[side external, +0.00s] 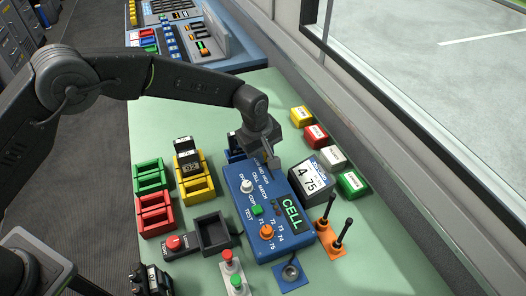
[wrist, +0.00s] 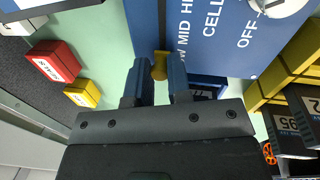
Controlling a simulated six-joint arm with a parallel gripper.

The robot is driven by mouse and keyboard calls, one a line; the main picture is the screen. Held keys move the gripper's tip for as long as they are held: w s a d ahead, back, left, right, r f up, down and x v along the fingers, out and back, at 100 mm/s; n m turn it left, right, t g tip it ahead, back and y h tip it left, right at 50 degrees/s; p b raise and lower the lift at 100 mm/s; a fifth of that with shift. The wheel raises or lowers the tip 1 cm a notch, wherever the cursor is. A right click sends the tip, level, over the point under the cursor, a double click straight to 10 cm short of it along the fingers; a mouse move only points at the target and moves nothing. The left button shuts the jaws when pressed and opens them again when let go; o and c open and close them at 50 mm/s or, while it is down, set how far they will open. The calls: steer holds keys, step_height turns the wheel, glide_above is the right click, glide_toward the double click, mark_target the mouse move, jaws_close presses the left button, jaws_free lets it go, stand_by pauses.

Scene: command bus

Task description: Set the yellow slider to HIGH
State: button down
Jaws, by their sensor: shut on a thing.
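The yellow slider (wrist: 159,66) is a small knob at the near end of a narrow slot on the blue control box (side external: 262,245). Beside the slot are printed labels that read partly as "W MID HI"; the knob sits near the "W" end, which seems to be LOW. My gripper (wrist: 159,76) is closed with its two fingertips on either side of the knob. In the side view my gripper (side external: 262,160) is at the far end of the box and hides the slider.
The box also carries a white knob (side external: 246,186), an orange knob (side external: 266,232) and a green CELL display (side external: 292,214). Yellow trays (side external: 195,185) and a black tray (side external: 213,232) lie to the left.

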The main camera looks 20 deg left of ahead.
mark_target(274, 178)
steer(key=shift+s, duration=0.1)
steer(key=s+d, duration=0.4)
steer(key=shift+s+d, duration=0.2)
steer(key=shift+d, duration=0.1)
steer(key=c, duration=1.1)
jaws_free()
steer(key=shift+o, duration=0.2)
steer(key=shift+r, duration=0.1)
step_height(274, 178, up, 14)
steer(key=s+a, duration=0.1)
steer(key=shift+s+a+f, duration=0.15)
steer(key=shift+s+f, duration=0.1)
steer(key=shift+s, duration=0.1)
